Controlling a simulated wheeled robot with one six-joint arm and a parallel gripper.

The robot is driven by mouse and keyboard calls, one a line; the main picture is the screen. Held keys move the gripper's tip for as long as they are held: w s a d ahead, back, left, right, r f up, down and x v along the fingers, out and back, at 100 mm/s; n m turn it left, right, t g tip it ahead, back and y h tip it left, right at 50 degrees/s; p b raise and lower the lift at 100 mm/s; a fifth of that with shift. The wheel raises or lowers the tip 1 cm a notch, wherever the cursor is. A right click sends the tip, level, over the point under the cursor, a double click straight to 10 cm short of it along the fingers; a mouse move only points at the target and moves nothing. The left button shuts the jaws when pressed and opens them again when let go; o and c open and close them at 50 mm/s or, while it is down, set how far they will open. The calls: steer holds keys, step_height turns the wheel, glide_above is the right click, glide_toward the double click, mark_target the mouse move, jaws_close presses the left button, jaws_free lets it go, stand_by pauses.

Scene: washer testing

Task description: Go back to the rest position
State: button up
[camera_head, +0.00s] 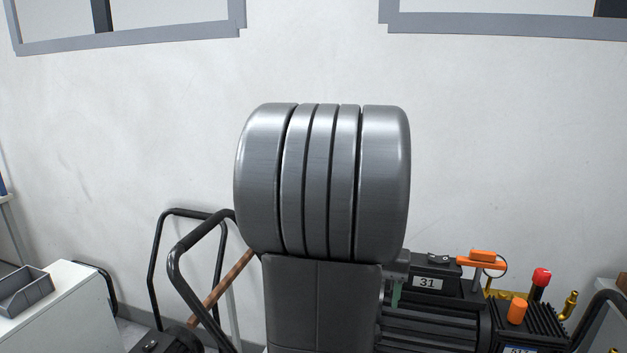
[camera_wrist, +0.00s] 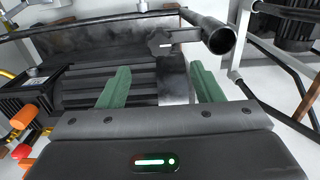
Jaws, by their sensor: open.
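My gripper (camera_wrist: 160,78) shows in the wrist view with its two green fingers spread wide and nothing held between them. Beyond the fingers is a black ribbed machine (camera_wrist: 82,85), with a dark pipe (camera_wrist: 205,35) crossing above it. I cannot tell whether the fingers touch anything. In the head view my own grey arm fills the middle and hides most of the gripper. The black machine labelled 31 (camera_head: 440,318) stands at the lower right, partly behind my arm.
Orange parts (camera_head: 482,262), a red-capped post (camera_head: 540,280) and brass fittings (camera_head: 568,303) are at the machine's right. A black tube frame (camera_head: 178,260) stands left of my arm. A white cabinet (camera_head: 70,315) with a grey bin (camera_head: 25,288) is at far left.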

steer(key=shift+r, duration=1.85)
